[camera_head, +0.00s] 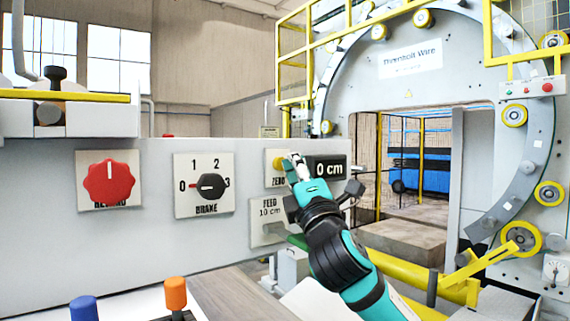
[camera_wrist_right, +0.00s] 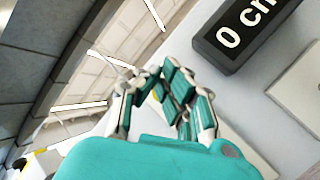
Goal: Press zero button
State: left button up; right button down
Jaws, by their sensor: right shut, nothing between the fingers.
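The yellow zero button (camera_head: 279,162) sits on a pale plate marked ZERO on the grey panel. My right gripper (camera_head: 295,158) is shut and empty, its fingertips at the button's right edge in the head view. I cannot tell whether they touch it. The black display (camera_head: 328,168) just right of the plate reads 0 cm. It also shows in the right wrist view (camera_wrist_right: 240,35), up and right of the shut fingers (camera_wrist_right: 165,75). A bit of yellow shows between the fingers there. My left gripper is not in view.
The feed plate (camera_head: 265,210) marked 10 cm is below the zero plate, close to my right arm. The brake dial (camera_head: 210,186) and red knob (camera_head: 109,182) are further left. A large ring machine (camera_head: 410,95) stands right. Blue (camera_head: 84,308) and orange (camera_head: 175,293) knobs stand in front.

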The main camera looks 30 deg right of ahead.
dwell(0.4)
jog(key=shift+s+f, duration=0.15)
jog(key=shift+s, duration=0.7)
jog(key=s, duration=0.5)
jog(key=shift+d+b, duration=0.2)
jog(key=shift+b, duration=0.1)
